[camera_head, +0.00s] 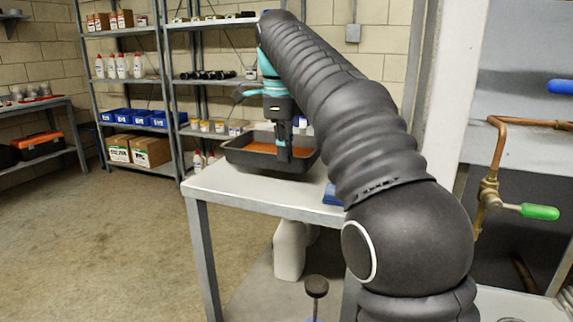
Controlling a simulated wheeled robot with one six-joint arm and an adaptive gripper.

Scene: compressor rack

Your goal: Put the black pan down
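A black rectangular pan (242,158) with orange-brown contents is at the far end of a light grey table (245,193). The pan looks about level. I cannot tell whether its underside touches the table top. My gripper (284,158) points down at the pan, its dark fingers overlapping the pan's inside and near wall in the picture. Only a narrow edge-on side of the fingers shows, so I cannot tell whether they are closed on the pan's wall. My arm hides the table's right part.
A blue object (332,195) lies on the table beside my arm, partly hidden. A white jug (289,250) stands below the table. Stocked shelves (125,79) line the back wall. Copper pipes with a green-handled valve (540,212) are at right. The table's near left is clear.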

